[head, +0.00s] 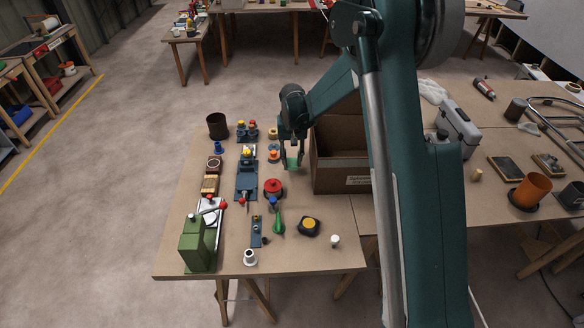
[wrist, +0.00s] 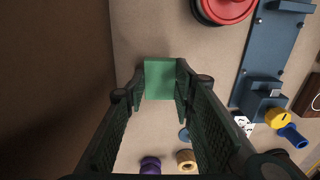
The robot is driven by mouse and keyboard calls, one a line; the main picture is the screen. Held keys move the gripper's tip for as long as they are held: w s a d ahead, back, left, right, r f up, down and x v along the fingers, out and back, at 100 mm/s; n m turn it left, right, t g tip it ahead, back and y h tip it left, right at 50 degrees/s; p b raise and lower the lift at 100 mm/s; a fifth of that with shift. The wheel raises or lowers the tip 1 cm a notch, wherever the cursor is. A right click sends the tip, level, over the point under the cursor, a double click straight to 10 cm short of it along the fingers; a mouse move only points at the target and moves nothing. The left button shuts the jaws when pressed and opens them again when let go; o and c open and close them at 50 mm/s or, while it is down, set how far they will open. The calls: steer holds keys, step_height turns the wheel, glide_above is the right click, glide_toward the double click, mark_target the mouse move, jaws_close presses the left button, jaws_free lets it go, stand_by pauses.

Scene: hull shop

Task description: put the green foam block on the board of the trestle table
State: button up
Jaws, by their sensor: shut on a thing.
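The green foam block (head: 292,162) is between the fingertips of my gripper (head: 292,157), beside the open cardboard box. In the wrist view the block (wrist: 159,79) sits at the far end of my gripper (wrist: 155,84), with a finger against each side. The gripper is shut on it. The board (head: 322,215) of the trestle table lies below the block, and its bare tan surface also shows in the wrist view (wrist: 145,30). I cannot tell whether the block touches the board.
The cardboard box (head: 342,178) stands close to the right of my gripper. A red reel (head: 272,187), a blue-grey tool (head: 246,180) and several small items crowd the left. The board is clearer near its front right, around a black and yellow tape measure (head: 308,226).

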mark_target(292, 163)
steer(key=shift+f, duration=0.1)
steer(key=shift+f, duration=1.8)
steer(key=shift+f+b, duration=0.1)
steer(key=shift+b, duration=0.25)
steer(key=o, duration=0.7)
steer(key=shift+c, duration=0.2)
steer(key=shift+o, duration=0.3)
step_height(292, 163, up, 12)
steer(key=shift+r+p, duration=0.15)
steer(key=shift+p, duration=0.7)
